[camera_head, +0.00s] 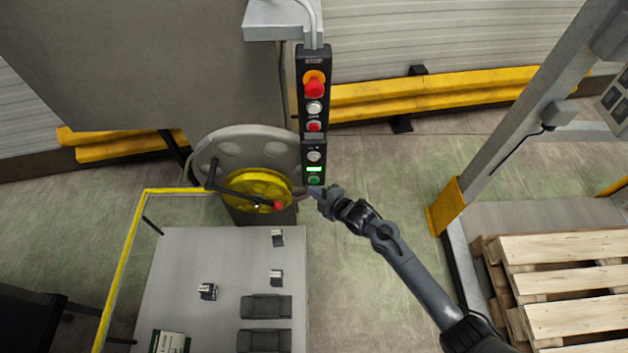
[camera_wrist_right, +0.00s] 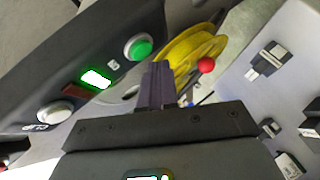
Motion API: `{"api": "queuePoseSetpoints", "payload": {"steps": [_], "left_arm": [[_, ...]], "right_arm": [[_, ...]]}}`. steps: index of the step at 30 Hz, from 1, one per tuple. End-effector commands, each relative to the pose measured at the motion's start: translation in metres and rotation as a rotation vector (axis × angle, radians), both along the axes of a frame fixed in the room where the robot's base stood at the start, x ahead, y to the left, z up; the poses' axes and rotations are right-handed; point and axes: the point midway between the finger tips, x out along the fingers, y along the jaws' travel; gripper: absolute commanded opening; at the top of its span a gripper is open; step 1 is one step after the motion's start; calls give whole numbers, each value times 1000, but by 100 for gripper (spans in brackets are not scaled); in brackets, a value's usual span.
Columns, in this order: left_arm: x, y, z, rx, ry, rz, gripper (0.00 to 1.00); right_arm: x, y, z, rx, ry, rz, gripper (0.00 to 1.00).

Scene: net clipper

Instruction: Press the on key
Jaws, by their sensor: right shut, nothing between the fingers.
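The on key appears to be the green round button (camera_head: 314,180) at the bottom of the black control box (camera_head: 314,62). In the right wrist view the green button (camera_wrist_right: 138,47) stands clear of my fingers, with a lit green display (camera_wrist_right: 96,79) and a white button (camera_wrist_right: 54,112) beside it. My right gripper (camera_head: 316,191) is shut and empty, its fingertips just below the green button. In the right wrist view the closed fingertips (camera_wrist_right: 158,68) are beside the button; whether they touch it I cannot tell. My left gripper is not in view.
A red emergency knob (camera_head: 314,88) is higher on the box. A yellow wheel with a crank handle (camera_head: 278,205) is left of the fingers. A grey table (camera_head: 190,262) with small parts is below. Wooden pallets (camera_head: 560,285) stand at the right.

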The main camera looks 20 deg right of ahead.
Motion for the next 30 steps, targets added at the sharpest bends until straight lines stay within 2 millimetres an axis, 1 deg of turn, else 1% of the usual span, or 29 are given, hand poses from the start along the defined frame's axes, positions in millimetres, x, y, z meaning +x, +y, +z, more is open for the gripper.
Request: {"api": "queuePoseSetpoints", "payload": {"steps": [11, 14, 24, 30], "left_arm": [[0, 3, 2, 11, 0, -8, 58], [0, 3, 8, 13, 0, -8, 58], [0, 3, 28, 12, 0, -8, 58], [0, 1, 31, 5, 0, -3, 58]], "right_arm": [[-3, 1, 0, 0, 1, 0, 0], [-9, 3, 1, -1, 2, 0, 0], [-39, 14, 2, 0, 2, 1, 0], [-47, 17, 0, 0, 0, 0, 0]]}}
